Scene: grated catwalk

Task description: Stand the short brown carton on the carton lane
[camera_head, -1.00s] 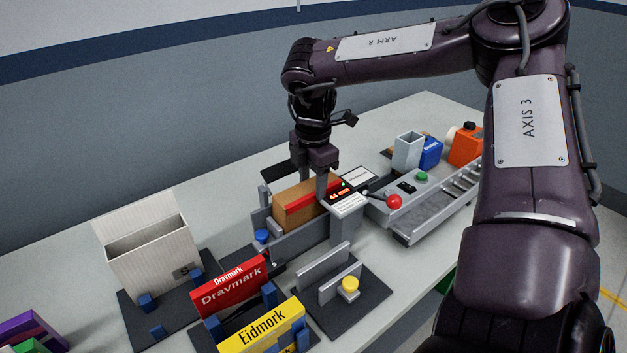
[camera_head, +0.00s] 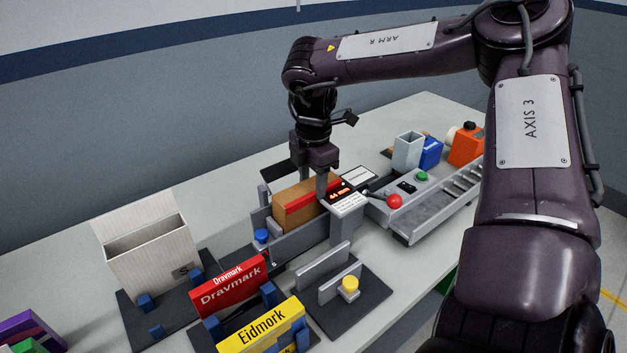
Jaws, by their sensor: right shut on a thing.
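A short brown carton (camera_head: 291,218) with a red band along its top edge stands upright between grey metal walls of a lane-like fixture (camera_head: 300,240) in the middle of the table. My right gripper (camera_head: 322,187) reaches down from above and is shut on the right end of the brown carton. Its far finger is hidden behind the carton and the display unit. The carton's bottom is hidden by the fixture's near wall. I cannot tell whether it touches the floor of the fixture. My left gripper is not in view.
A display unit (camera_head: 346,201) stands right beside the gripper. A grey conveyor with a red button (camera_head: 394,202) lies to the right. A white open box (camera_head: 152,256), a red Dravmark box (camera_head: 230,287) and a yellow Eidmork box (camera_head: 262,327) stand at the front left.

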